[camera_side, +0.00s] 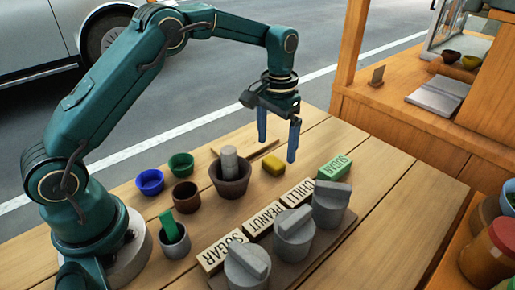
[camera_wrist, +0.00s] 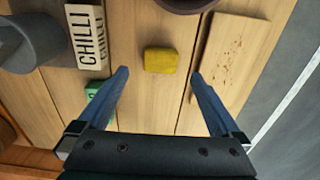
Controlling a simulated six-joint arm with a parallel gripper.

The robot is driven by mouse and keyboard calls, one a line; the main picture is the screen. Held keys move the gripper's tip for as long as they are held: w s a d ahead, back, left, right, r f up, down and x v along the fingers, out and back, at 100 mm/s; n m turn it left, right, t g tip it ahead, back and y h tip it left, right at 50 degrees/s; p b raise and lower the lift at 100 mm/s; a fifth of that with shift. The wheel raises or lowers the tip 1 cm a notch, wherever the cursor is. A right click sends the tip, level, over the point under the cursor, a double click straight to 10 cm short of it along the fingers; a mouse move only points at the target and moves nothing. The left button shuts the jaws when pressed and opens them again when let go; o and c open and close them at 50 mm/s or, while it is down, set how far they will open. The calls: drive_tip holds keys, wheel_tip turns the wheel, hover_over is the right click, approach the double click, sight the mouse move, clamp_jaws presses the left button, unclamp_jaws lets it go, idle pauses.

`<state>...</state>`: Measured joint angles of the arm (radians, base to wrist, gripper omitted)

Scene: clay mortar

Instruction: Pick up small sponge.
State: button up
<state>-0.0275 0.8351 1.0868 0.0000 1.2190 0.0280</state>
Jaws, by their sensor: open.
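The small sponge (camera_side: 273,165) is a yellow block lying flat on the wooden table, to the right of the clay mortar (camera_side: 231,178) with its grey pestle. In the wrist view the sponge (camera_wrist: 160,60) lies at upper middle, beyond the fingertips and between their lines. My gripper (camera_side: 279,150) is open and empty above the table near the sponge, its two blue fingers pointing down. In the wrist view my gripper (camera_wrist: 160,74) has its fingers spread to either side, not touching the sponge.
A thin wooden board (camera_wrist: 228,60) lies beside the sponge. Blue (camera_side: 150,181), green (camera_side: 181,164) and brown (camera_side: 186,194) bowls and a cup (camera_side: 174,241) stand left.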

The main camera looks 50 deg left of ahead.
sight(275, 160)
drive_tip(key=shift+f, duration=2.35)
drive_tip(key=c, duration=1.4)
drive_tip(key=shift+r, duration=0.15)
